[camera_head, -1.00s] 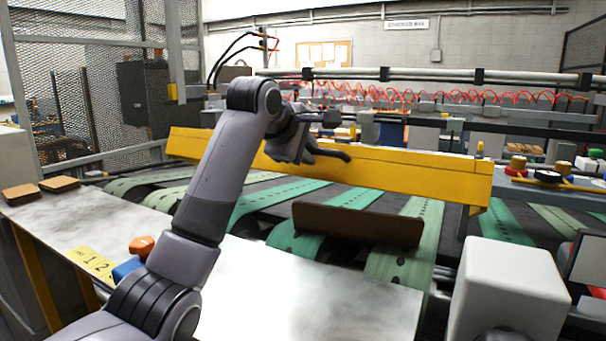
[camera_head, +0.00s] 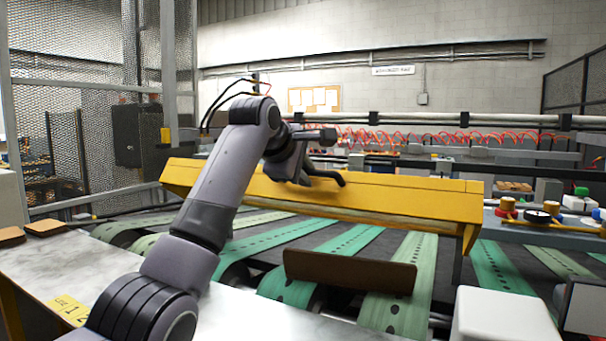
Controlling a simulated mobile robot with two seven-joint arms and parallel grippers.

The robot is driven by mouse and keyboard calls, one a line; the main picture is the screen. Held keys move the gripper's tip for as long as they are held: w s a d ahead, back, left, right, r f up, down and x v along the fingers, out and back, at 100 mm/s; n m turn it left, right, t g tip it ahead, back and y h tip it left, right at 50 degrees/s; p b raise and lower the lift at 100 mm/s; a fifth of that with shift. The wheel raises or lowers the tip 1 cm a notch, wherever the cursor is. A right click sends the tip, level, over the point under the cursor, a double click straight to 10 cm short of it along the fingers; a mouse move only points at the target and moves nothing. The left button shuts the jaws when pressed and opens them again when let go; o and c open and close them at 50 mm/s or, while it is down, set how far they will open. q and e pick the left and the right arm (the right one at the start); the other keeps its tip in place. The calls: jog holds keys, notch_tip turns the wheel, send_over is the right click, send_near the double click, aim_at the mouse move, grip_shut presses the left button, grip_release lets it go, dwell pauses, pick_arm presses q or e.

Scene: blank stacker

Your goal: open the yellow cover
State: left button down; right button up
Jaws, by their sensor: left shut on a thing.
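The yellow cover (camera_head: 410,199) is a long bar-like lid running across the machine above the green belts. It slants down toward the right, and a strip of its lower front edge and underside shows. My left gripper (camera_head: 322,181) is at the middle of the cover, shut on it. The exact grip point and any handle are partly hidden by the gripper. A dark curved finger-like part shows against the cover's face. My right gripper is not in view.
Green perforated belts (camera_head: 410,262) run under the cover. A brown board (camera_head: 350,271) stands on them in front. A grey metal table (camera_head: 60,262) is at the lower left, with brown pads (camera_head: 45,228). A white box (camera_head: 503,315) stands at the lower right. Mesh fencing (camera_head: 75,50) is at left.

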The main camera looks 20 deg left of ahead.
pick_arm(q)
jog(key=c, duration=1.2)
grip_release()
